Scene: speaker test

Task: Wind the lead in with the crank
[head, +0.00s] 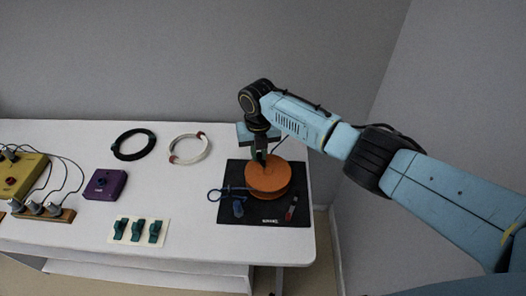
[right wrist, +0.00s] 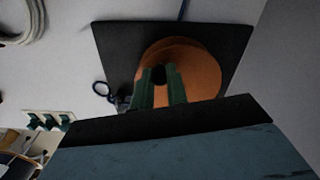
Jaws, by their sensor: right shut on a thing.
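An orange reel (head: 268,180) sits on a black mat (head: 236,170) near the table's right end; it also shows in the right wrist view (right wrist: 205,70). My right gripper (head: 261,160) is over the reel's top, pointing down. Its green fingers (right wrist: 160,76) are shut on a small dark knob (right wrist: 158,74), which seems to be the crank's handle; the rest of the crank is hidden. A thin dark line, perhaps the lead (head: 280,144), runs off behind the reel. My left gripper is in neither view.
Blue looped handles (head: 216,194), a small blue thing (head: 238,208) and a red-and-grey tool (head: 291,208) lie on the mat. Further left are coiled cables (head: 133,156), a purple box (head: 105,184), green clips on a card (head: 138,230) and a yellow box (head: 22,178).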

